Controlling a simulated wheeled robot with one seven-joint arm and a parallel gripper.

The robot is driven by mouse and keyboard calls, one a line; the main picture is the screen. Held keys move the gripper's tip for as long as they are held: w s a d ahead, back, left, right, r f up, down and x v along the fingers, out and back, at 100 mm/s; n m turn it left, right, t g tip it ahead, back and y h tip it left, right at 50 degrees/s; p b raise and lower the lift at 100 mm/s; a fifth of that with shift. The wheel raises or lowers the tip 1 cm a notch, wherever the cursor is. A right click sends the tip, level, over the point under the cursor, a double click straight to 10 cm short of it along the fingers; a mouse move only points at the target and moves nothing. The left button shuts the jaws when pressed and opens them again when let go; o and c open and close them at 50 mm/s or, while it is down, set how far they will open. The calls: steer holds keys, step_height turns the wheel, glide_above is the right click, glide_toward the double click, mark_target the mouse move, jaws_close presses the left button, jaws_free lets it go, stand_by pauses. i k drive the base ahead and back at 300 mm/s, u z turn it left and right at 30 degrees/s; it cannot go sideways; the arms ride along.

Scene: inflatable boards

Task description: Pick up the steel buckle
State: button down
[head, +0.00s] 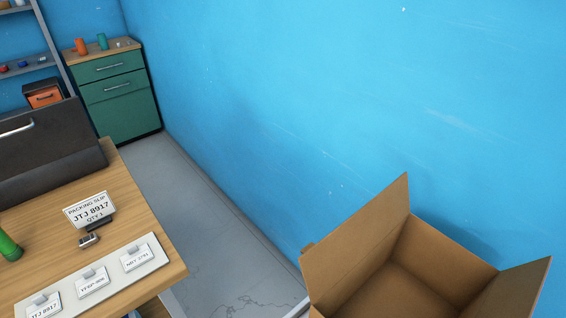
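A small silver-grey metal piece, which looks like the steel buckle (89,240), lies on the wooden table (140,224) at the left of the head view. It sits just in front of a packing slip sign (90,209) reading "JTJ 8917", "QTY 1". A pale strip with several labelled cards (92,283) lies nearer to me than the buckle. My gripper does not show in this view.
A green cylinder (9,246) stands at the table's left, and a dark case-like object (45,150) at its back. An open cardboard box (360,250) is at the lower right. A green drawer cabinet (122,98) stands behind. Grey floor (215,230) lies between table and blue wall.

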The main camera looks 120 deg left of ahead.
mark_target(86, 242)
steer(key=u, duration=5.3)
steer(key=i, duration=1.2)
steer(key=u, duration=0.05)
